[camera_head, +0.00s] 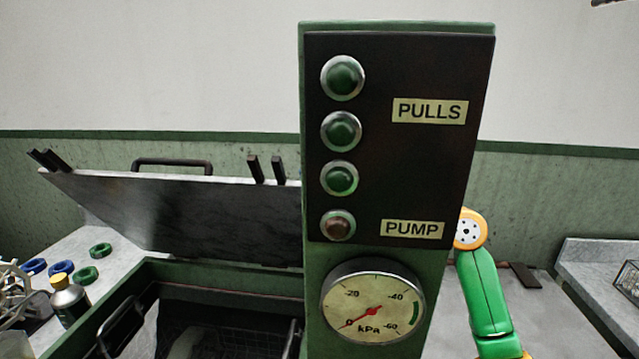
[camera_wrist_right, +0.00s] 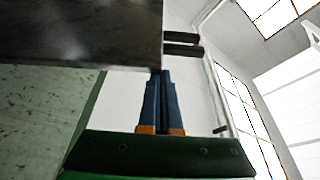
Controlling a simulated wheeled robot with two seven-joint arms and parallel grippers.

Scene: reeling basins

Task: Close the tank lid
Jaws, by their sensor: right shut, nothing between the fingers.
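The tank lid (camera_head: 200,215) is a grey metal plate, raised and tilted open behind the tank (camera_head: 200,275). It has a dark handle (camera_head: 172,163) and short dark prongs at its upper edge. The tank's opening shows a wire basket inside. My right gripper (camera_wrist_right: 160,75) is shut and empty in the right wrist view, its blue fingers pointing up by the corner of the lid (camera_wrist_right: 80,35). I cannot tell whether they touch it. In the head view the control post hides my right gripper; only my green arm shows. My left gripper is out of view.
The green control post (camera_head: 400,170) with lamps and a pressure gauge (camera_head: 372,302) stands in front, covering the lid's right part. Green and blue rings (camera_head: 86,275) and a yellow-capped bottle (camera_head: 68,300) are on the left counter. A wire basket (camera_head: 628,280) is at right.

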